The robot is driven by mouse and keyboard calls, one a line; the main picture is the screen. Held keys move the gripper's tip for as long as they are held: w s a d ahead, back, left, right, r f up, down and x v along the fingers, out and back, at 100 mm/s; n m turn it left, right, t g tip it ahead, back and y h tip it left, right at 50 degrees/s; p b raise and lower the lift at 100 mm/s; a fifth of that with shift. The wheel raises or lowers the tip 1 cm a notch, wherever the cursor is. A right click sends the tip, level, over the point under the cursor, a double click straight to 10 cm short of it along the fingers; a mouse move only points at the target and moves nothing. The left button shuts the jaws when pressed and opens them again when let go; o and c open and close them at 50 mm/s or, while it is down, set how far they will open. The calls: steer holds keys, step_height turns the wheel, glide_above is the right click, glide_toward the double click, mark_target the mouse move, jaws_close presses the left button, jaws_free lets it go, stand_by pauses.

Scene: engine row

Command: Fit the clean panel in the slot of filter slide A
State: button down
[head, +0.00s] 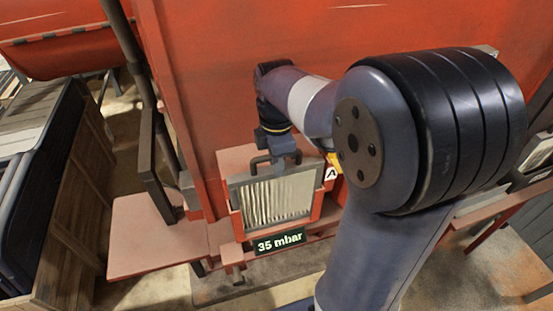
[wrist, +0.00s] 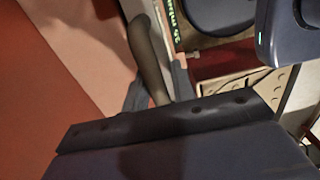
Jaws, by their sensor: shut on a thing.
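The panel (head: 275,200) has pale, clean-looking pleats in a grey frame. In the head view it stands upright between the red side rails of filter slide A (head: 236,222), beside the "A" label (head: 331,173). I cannot tell whether it sits fully down in the slot. My gripper (head: 277,158) is above its top edge, shut on the panel's dark handle (head: 259,163). In the wrist view the handle (wrist: 146,55) runs between the two grey fingers of my gripper (wrist: 160,88). The slot itself is hidden behind the panel.
A flat red shelf (head: 150,235) juts out at the left, and a dark pipe (head: 135,65) runs down beside the red housing (head: 220,70). A wooden crate (head: 75,210) with dark panels stands far left.

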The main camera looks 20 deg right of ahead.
steer(key=shift+f+b, duration=0.3)
steer(key=shift+f, duration=0.25)
steer(key=c, duration=1.1)
jaws_free()
step_height(320, 180, up, 11)
steer(key=shift+f, duration=0.1)
steer(key=shift+f, duration=5.1)
